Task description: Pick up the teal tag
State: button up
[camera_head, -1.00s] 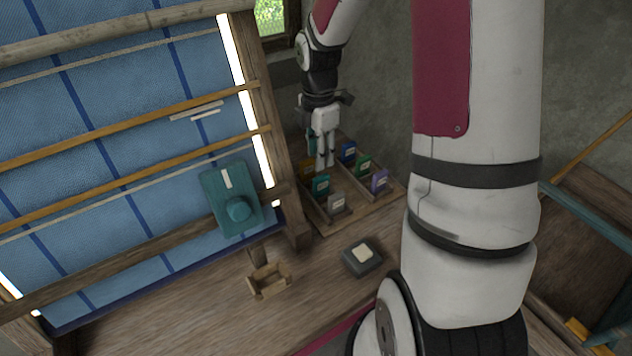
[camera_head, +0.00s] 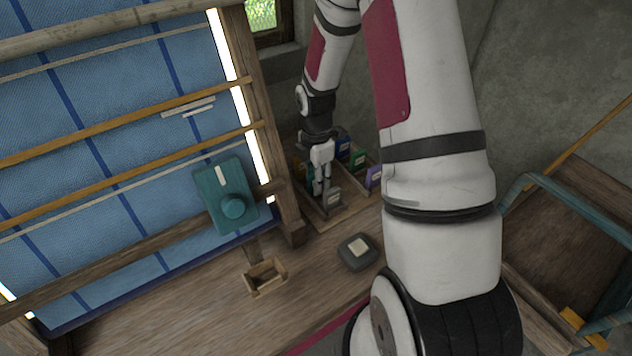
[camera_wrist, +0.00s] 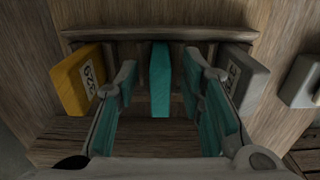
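The teal tag (camera_wrist: 160,78) stands upright on edge in a wooden slot in the wrist view, between an orange tag (camera_wrist: 78,78) on the left and a grey tag (camera_wrist: 238,80) on the right. My gripper (camera_wrist: 168,85) is open, with one finger on each side of the teal tag and a visible gap to it on both sides. The finger pads also look teal. In the head view my gripper (camera_head: 321,192) points down over the tag rack, just left of the grey tag (camera_head: 334,196), and mostly hides the teal tag.
The wooden tag rack (camera_head: 345,213) also holds blue (camera_head: 342,142), green (camera_head: 357,158) and purple (camera_head: 374,176) tags close by. The loom frame (camera_head: 262,120) stands just left. A dark block with a pale top (camera_head: 357,252) and a small wooden box (camera_head: 264,278) sit on the bench in front.

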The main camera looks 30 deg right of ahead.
jog(key=shift+c, duration=0.2)
grip_shut()
